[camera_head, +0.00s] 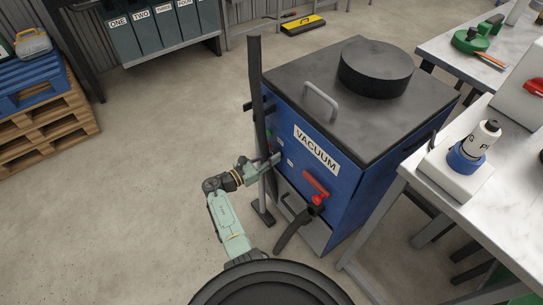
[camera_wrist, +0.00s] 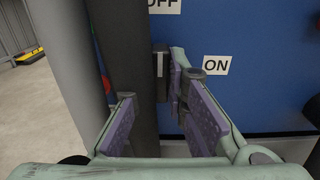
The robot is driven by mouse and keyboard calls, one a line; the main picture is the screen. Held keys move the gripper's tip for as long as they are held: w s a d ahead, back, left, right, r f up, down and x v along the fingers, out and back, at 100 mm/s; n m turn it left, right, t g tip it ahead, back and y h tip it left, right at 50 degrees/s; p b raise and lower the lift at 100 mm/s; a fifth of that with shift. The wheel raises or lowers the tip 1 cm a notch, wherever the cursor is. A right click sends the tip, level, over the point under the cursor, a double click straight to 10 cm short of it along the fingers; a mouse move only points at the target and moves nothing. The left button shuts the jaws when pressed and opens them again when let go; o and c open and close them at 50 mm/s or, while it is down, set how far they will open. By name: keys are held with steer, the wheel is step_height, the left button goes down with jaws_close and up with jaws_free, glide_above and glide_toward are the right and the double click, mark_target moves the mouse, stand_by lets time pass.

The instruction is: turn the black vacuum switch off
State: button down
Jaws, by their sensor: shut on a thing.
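The blue vacuum cabinet (camera_head: 345,185) stands in the middle of the head view, with a VACUUM label on its front. In the wrist view its panel (camera_wrist: 255,100) carries an OFF label (camera_wrist: 164,5) at the top and an ON label (camera_wrist: 216,65) lower right. The black switch (camera_wrist: 160,72) shows as a small dark part by my right fingertip; its setting is unclear. My gripper (camera_wrist: 152,92) is at the panel, its fingers either side of a dark upright pole (camera_wrist: 125,50), which it seems shut on. The pole hides part of the panel.
The black pole (camera_head: 255,90) stands at the cabinet's left front corner. A red-handled valve (camera_head: 317,187) and a dark hose (camera_head: 293,228) are right of my gripper. A workbench (camera_head: 470,200) is at the right.

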stand_by(0.4)
steer(key=c, duration=1.6)
jaws_free()
steer(key=shift+s+a, duration=0.1)
steer(key=v, duration=1.1)
steer(key=shift+s+a, duration=0.25)
steer(key=shift+a, duration=0.05)
